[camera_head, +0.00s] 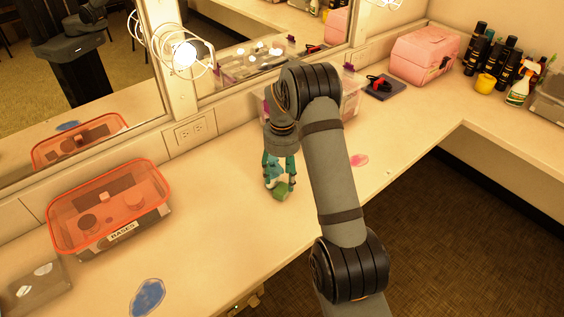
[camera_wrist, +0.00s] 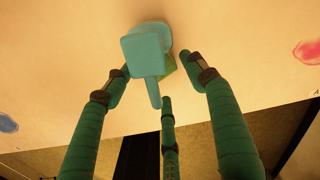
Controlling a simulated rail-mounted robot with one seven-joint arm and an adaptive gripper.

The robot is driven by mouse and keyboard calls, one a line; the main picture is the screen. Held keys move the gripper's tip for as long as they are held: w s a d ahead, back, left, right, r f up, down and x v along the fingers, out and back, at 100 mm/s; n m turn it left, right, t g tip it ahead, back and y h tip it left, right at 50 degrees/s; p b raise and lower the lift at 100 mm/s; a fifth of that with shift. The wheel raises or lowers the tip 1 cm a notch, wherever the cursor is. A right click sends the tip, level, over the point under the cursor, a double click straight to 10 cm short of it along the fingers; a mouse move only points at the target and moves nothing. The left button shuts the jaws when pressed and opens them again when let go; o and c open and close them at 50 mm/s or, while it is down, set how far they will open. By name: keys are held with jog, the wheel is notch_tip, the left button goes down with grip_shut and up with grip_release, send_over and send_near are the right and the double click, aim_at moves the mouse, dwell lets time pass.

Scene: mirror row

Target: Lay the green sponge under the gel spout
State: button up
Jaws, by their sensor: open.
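The green sponge (camera_head: 281,191) lies on the counter just below my fingers in the head view. In the wrist view a green part of it (camera_wrist: 169,67) shows at the right edge of the teal gel pump head (camera_wrist: 146,54), which hides the rest. The gel spout (camera_wrist: 153,92) points toward my gripper. In the head view the teal dispenser is mostly hidden among my fingers. My gripper (camera_wrist: 165,78) is open, its teal fingers spread on both sides of the pump head and sponge. I cannot tell whether the sponge is directly beneath the spout tip.
A pink patch (camera_head: 359,160) and a blue patch (camera_head: 148,297) mark the counter on either side. An orange-lidded bin (camera_head: 110,207) stands left. A clear bin (camera_head: 350,95) stands close behind my arm, by the mirror. The counter between the orange-lidded bin and my gripper is clear.

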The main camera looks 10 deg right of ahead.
notch_tip(320, 180, up, 8)
